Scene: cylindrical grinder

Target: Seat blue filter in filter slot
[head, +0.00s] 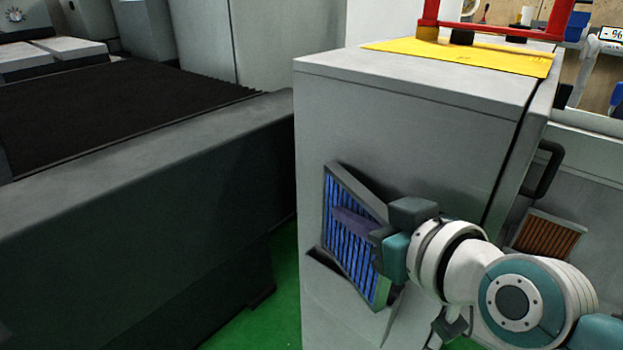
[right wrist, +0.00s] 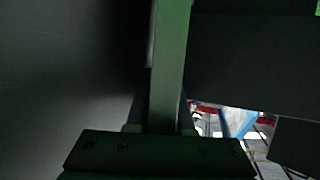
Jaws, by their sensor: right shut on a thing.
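The blue filter (head: 343,254), a pleated blue panel in a grey frame, is held tilted against the front of the grey cabinet (head: 400,135). My right gripper (head: 376,238) comes in from the right and is shut on the filter, at its purplish middle bar. A dark slanted opening (head: 322,260), which looks like the filter slot, shows at the filter's lower left. The filter hides the rest of it, and I cannot tell whether its lower edge is inside. The right wrist view is dark, with a vertical bar (right wrist: 171,65) above the gripper's base. My left gripper is not in view.
A yellow sheet (head: 465,60) and a red frame (head: 490,28) are on top of the cabinet. An orange-brown pleated panel (head: 547,238) and a black handle (head: 543,168) are at the right. A large dark machine bed (head: 150,190) fills the left; green floor (head: 283,300) shows between.

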